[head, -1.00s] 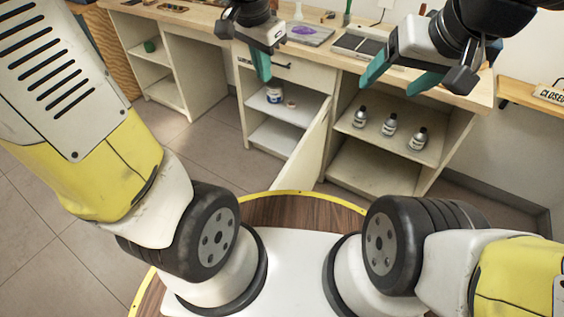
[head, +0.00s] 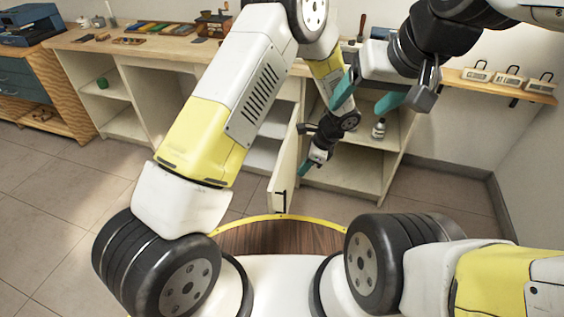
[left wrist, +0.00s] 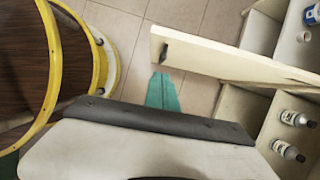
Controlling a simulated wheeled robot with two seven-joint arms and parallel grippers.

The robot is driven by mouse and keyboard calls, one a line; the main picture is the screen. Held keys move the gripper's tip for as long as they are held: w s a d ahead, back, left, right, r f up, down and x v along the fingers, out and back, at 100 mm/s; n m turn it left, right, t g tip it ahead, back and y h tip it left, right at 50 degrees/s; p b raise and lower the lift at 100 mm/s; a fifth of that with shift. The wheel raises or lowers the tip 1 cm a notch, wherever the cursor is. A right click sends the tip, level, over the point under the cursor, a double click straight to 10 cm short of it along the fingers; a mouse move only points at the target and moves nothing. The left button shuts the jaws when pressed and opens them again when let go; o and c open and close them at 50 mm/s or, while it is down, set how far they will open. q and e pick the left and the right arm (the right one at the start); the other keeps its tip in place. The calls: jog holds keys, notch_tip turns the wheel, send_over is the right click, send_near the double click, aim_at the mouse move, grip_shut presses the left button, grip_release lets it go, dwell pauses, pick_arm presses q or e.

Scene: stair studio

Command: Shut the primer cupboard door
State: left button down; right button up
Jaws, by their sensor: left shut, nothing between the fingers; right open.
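The pale cupboard door (head: 287,172) stands open, swung out towards me, with a dark handle (head: 281,201) near its free edge. In the left wrist view the door (left wrist: 225,60) runs from the cupboard out to the finger. My left gripper (head: 304,168) is shut and empty, low down just right of the door. Its teal fingertip (left wrist: 162,90) is close to the door's free end; I cannot tell whether they touch. The cupboard's shelves (head: 263,153) are partly hidden by my left arm. My right gripper (head: 366,97) is open and empty above the right-hand shelves.
The open shelf unit to the right holds bottles (head: 379,129), close to my left forearm; they also show in the left wrist view (left wrist: 297,118). A blue-and-white can (left wrist: 312,14) stands inside the cupboard. The worktop (head: 130,48) carries tools. Floor (head: 60,175) is clear at left.

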pick_arm(q)
jog(key=w+a+f, duration=0.1)
jog(key=a+f, duration=0.6)
jog(key=f, duration=0.2)
jog(key=shift+w+a, duration=0.25)
jog(key=shift+w, duration=0.1)
jog(key=shift+f, duration=0.1)
